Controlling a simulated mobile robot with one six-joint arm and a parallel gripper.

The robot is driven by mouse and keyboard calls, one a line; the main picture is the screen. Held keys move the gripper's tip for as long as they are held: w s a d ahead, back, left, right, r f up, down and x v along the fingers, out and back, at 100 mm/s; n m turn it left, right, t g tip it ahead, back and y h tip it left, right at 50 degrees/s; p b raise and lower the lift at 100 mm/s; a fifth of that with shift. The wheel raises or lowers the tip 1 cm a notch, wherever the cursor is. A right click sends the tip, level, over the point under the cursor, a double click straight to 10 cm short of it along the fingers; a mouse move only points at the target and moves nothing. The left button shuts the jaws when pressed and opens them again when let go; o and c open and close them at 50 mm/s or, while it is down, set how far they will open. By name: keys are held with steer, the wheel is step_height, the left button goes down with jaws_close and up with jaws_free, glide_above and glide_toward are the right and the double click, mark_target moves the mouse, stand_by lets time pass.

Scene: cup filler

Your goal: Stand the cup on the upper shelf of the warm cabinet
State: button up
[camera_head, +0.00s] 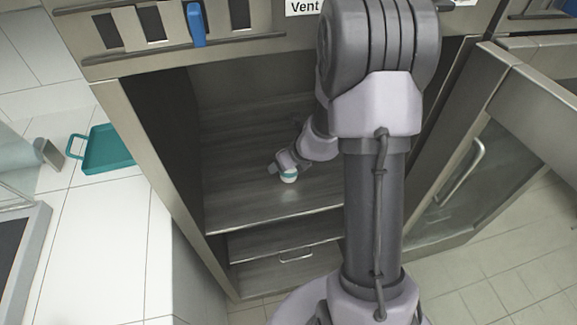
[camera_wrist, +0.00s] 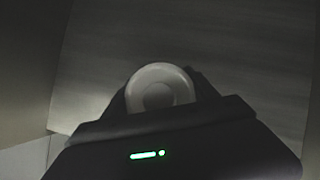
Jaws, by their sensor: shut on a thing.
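In the wrist view the cup (camera_wrist: 160,88) appears as a pale round shape between the dark jaws of my gripper (camera_wrist: 160,108). The cup is over the upper shelf (camera_head: 240,212), a grey wood-grain board. I cannot tell whether its base touches the shelf. My arm hides the right part of the cabinet interior.
The cabinet door (camera_head: 500,150) stands open at the right. A lower shelf and a drawer with a handle (camera_head: 296,256) are below. A teal tray (camera_head: 105,150) lies on the white counter at the left. The upper shelf looks clear around the cup.

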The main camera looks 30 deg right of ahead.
steer(key=shift+s+a+f+b, duration=0.15)
steer(key=shift+f+b, duration=0.35)
steer(key=shift+f, duration=0.3)
steer(key=shift+r, duration=0.1)
steer(key=o, duration=1.1)
steer(key=shift+f, duration=0.2)
steer(key=o, duration=0.4)
steer(key=shift+r, duration=0.15)
